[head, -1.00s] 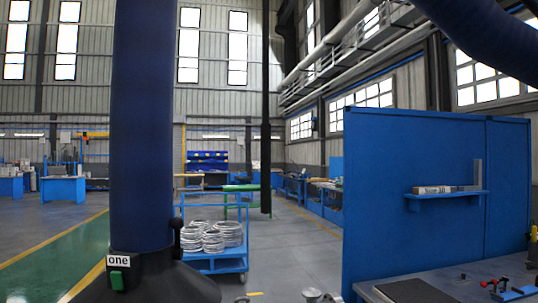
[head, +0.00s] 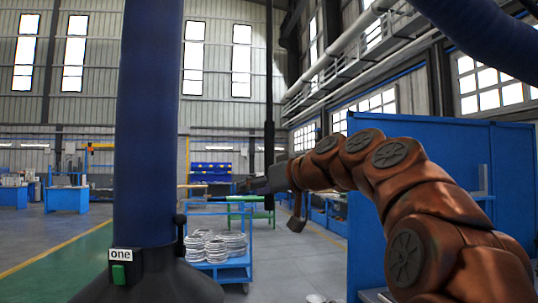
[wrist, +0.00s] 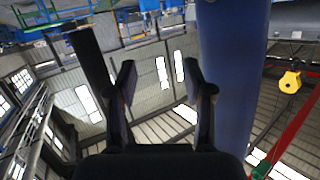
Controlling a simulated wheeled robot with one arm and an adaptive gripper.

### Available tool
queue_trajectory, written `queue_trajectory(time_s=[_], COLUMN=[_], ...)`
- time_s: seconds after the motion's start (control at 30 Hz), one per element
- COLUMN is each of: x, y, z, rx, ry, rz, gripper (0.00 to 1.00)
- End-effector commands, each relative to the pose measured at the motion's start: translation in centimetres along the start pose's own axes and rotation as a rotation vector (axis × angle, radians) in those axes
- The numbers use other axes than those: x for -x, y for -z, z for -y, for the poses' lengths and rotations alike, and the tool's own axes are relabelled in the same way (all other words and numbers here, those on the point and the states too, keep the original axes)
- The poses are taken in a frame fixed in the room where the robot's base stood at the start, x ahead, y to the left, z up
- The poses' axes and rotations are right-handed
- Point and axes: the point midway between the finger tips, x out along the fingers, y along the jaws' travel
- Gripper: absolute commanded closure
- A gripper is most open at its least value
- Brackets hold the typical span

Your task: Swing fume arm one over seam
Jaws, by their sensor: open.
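Fume arm one is a thick dark-blue hose (head: 150,120) hanging at the left of the head view. Its dark hood (head: 150,285) carries a white "one" label (head: 121,254), a green switch (head: 118,274) and a black handle (head: 180,228) on its right side. My gripper (head: 247,186) is right of the hose and a little above the handle in the picture, apart from both. In the wrist view my gripper (wrist: 162,82) is open and empty, with a blue hose (wrist: 232,70) beside its right finger. The seam cannot be made out.
A blue trolley (head: 243,272) with wire coils (head: 216,246) stands behind. A blue partition (head: 507,165) stands at right, partly behind my arm. Another blue hose (head: 480,35) crosses the upper right. Grey floor (head: 290,262) is clear between trolley and partition.

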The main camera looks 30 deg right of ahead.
Motion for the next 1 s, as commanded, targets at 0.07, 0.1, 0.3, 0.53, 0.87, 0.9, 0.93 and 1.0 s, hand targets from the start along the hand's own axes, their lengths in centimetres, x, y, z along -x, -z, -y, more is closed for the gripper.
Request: queue_trajectory(time_s=[0.07, 0.1, 0.3, 0.53, 0.87, 0.9, 0.93, 1.0], x=[1.8, 2.6, 6.1, 6.4, 2.0, 1.6, 1.3, 0.6], y=[2.6, 3.7, 7.5, 9.0, 10.2, 10.3, 10.4, 10.5], z=[-1.9, -2.6, -4.7, -5.2, -5.7, -5.7, -5.7, -5.8], rx=[0.036, 0.053, 0.122, 0.145, 0.143, 0.143, 0.143, 0.143], ry=[-0.029, -0.039, -0.084, -0.097, -0.1, -0.1, -0.099, -0.099], rz=[-0.078, -0.11, -0.227, -0.259, -0.258, -0.258, -0.258, -0.258], gripper=[0.48, 0.48, 0.48, 0.48, 0.48, 0.48, 0.48, 0.48])
